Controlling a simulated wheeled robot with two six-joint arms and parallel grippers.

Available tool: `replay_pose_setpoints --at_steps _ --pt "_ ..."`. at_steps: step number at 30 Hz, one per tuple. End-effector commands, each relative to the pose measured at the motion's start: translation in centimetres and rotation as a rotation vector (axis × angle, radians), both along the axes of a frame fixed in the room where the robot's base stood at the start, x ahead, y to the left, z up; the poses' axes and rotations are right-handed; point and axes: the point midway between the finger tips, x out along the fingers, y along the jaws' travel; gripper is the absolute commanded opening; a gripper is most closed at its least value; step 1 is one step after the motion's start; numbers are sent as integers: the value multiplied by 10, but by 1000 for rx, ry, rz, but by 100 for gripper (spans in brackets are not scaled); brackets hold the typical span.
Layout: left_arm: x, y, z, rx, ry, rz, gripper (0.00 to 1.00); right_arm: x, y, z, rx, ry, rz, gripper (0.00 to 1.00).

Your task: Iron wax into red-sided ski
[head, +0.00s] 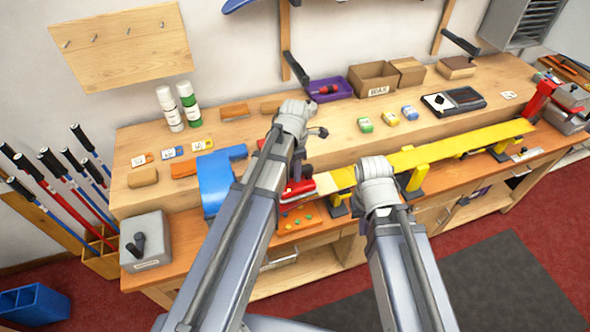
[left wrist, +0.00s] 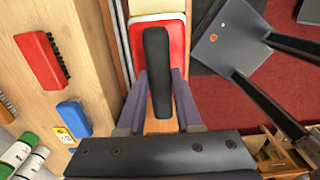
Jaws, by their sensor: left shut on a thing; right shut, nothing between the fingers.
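A ski (head: 455,143) with a yellow base lies along the front of the bench on yellow supports. No red side is clear to me. A red iron (head: 300,190) is at the ski's left end, partly behind my left arm. In the left wrist view the iron (left wrist: 173,55) is below me with its black handle (left wrist: 157,65) between the purple fingers of my left gripper (left wrist: 158,95), shut on it. Whether the iron touches the ski is hidden. My right arm crosses in front of the ski; its gripper is out of sight.
A grey box (head: 147,241) is at the left.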

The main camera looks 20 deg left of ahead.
Motion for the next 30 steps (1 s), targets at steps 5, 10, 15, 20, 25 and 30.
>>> replay_pose_setpoints --at_steps 5,10,15,20,25,30 --pt "0 0 -4 0 0 0 0 0 0 -4 0 0 0 0" --pt "0 0 -7 0 0 0 0 0 0 -7 0 0 0 0" --pt "0 0 -10 0 0 0 0 0 0 -10 0 0 0 0" --pt "0 0 -13 0 0 0 0 0 0 -13 0 0 0 0" --pt "0 0 -13 0 0 0 0 0 0 -13 0 0 0 0" --pt "3 -3 -13 0 0 0 0 0 0 -13 0 0 0 0"
